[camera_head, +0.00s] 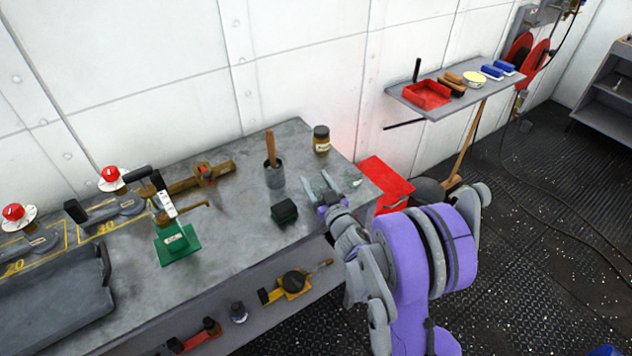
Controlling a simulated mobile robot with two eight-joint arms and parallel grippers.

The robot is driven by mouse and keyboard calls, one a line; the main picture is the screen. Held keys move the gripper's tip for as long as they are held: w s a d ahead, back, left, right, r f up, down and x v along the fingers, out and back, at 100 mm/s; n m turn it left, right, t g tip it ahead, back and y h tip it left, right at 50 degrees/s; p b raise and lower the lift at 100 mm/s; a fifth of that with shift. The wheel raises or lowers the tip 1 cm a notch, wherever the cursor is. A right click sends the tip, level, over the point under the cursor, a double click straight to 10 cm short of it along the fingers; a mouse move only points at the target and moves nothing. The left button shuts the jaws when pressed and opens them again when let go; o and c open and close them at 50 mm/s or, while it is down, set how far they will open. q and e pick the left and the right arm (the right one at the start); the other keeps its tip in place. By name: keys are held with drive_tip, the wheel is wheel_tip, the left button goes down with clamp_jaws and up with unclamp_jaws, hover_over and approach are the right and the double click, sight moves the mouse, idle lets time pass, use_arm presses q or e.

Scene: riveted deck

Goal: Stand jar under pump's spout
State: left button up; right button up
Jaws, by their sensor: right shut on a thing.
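The pump (178,243) has a green base and a white label, and stands on the bench. Its brass spout (196,207) points right, with bare bench under its tip. My right gripper (314,180) is low over the bench's right part, its fingers apart around a faint, see-through greenish thing (316,187). This looks like a clear glass jar, but its outline is hard to make out; I cannot tell whether it touches the bench. A separate amber jar (321,140) with a dark lid and a label stands upright behind the gripper. My left gripper is not in view.
A dark green block (284,212) and a grey pot (274,176) with a wooden handle stand between pump and gripper. A brown tool (200,178) lies behind the spout. A grey tray (55,295) is at left. The bench (232,240) is bare right of the pump.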

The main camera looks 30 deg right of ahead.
drive_tip(key=shift+f, duration=0.3)
drive_tip(key=o, duration=1.4)
drive_tip(key=shift+r, duration=0.1)
